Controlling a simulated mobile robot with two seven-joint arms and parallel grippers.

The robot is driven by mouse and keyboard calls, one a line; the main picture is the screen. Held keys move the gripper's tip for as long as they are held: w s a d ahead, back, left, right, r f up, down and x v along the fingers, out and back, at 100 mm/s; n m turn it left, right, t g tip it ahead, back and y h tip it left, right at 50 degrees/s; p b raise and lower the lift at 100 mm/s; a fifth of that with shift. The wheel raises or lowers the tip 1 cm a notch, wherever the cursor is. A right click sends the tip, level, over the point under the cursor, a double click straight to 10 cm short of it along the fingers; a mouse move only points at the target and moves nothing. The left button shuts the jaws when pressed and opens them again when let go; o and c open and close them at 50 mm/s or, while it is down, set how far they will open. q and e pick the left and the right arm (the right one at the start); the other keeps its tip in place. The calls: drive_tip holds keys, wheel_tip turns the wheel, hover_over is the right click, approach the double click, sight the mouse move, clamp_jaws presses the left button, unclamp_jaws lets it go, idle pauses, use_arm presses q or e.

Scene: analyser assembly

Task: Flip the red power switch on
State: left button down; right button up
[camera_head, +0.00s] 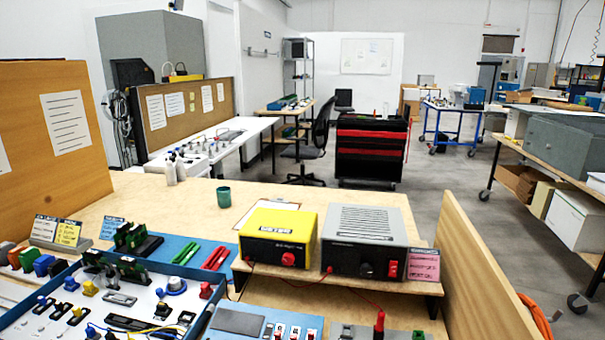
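A grey power unit (366,238) stands on a low wooden shelf at the right of the bench. A small red switch (393,269) sits on its front face, right of a dark round knob (366,270). The switch is too small to tell its position. A yellow unit (278,236) stands to its left, with a red knob (288,259) on its front. Neither of my grippers shows in the head view.
A pink note (423,265) stands right beside the grey unit. Red cables run in front of the shelf, near a red plug (379,322). A blue-edged tray of components (60,275) fills the lower left. A wooden side panel (480,270) bounds the right.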

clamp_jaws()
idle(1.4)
